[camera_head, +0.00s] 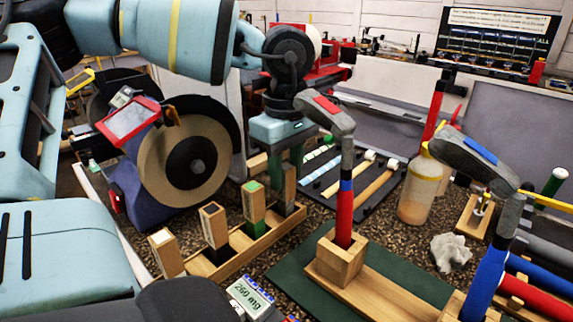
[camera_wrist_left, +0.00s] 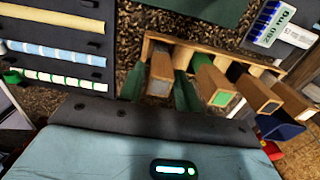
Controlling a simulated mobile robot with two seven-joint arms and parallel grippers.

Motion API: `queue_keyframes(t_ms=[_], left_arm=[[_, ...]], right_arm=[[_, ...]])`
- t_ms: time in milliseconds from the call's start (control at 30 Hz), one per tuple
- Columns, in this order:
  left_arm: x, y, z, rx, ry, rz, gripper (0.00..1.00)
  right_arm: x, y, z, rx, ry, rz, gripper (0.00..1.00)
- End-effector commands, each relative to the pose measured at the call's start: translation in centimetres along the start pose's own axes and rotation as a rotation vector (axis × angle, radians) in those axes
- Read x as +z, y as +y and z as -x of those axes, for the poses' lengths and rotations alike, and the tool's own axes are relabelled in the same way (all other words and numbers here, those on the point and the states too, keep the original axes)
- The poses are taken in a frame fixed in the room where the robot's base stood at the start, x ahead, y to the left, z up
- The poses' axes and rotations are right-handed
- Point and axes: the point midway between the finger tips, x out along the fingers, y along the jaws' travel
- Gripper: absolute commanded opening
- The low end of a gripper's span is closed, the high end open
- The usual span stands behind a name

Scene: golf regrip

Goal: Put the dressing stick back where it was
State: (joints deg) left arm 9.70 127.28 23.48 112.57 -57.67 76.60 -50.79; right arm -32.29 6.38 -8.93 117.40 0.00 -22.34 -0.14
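Square wooden dressing sticks stand in a slotted wooden rack (camera_head: 240,250). In the left wrist view the stick (camera_wrist_left: 160,72) lies between the green fingers. Whether they press on it or stand slightly apart, I cannot tell. My right gripper is not in view.
A bench grinder with a large wheel (camera_head: 190,160) stands behind the rack. A red-and-blue-gripped club (camera_head: 344,205) stands in a wooden block on a green mat (camera_head: 300,278).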

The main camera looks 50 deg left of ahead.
Motion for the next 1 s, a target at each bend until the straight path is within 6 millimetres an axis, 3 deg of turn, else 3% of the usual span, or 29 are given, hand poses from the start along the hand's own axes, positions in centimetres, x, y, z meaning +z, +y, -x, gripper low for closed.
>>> queue_keyframes(t_ms=[100,467,1000], left_arm=[[0.0,0.0,0.1,0.0,0.0,0.0,0.45],[0.0,0.0,0.7,0.003,0.0,0.0,0.45],[0.0,0.1,10.2,0.003,0.0,0.002,0.45]], right_arm=[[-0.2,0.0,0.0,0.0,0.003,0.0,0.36],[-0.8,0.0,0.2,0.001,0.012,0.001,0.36],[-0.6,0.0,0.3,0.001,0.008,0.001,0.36]])
